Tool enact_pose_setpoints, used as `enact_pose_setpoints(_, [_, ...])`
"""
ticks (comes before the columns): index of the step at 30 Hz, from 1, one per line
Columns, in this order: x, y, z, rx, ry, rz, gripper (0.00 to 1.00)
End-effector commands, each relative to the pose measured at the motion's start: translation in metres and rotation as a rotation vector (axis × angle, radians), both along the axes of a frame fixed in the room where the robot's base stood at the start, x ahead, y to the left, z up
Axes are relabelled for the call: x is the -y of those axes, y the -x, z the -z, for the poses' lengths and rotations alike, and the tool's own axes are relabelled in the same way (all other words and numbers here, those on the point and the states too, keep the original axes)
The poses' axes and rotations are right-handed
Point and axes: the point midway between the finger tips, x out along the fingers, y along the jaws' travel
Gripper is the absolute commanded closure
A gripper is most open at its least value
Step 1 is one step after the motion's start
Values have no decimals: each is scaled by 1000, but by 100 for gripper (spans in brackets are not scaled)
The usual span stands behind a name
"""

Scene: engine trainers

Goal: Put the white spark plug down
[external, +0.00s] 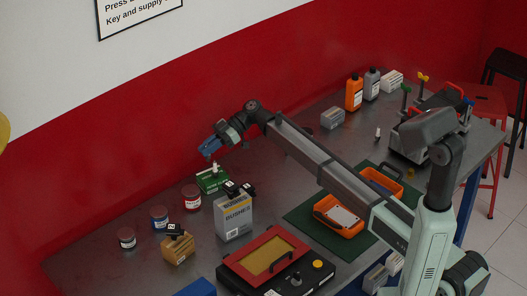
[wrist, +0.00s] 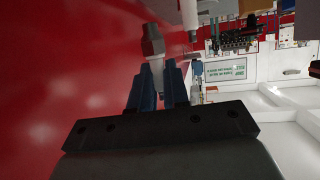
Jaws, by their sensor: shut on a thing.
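In the wrist view my gripper (wrist: 158,75) is shut on a small grey-and-white piece (wrist: 152,42), which I take to be the white spark plug. It sticks out past the fingertips, and its lower part is hidden between them.
Red and blue jars (external: 191,197) and a grey carton (external: 233,216) stand near the green box. Another small white upright piece (external: 378,133) stands farther right on the bench (external: 290,180). Orange trays (external: 338,217) lie on a green mat, with a red-framed case (external: 266,256) in front.

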Motion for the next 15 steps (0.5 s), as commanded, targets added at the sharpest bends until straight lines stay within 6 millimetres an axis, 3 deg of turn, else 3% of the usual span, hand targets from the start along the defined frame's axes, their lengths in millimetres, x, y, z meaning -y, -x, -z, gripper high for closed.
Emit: enact_pose_setpoints(15, [0,0,49,0,0,1,100])
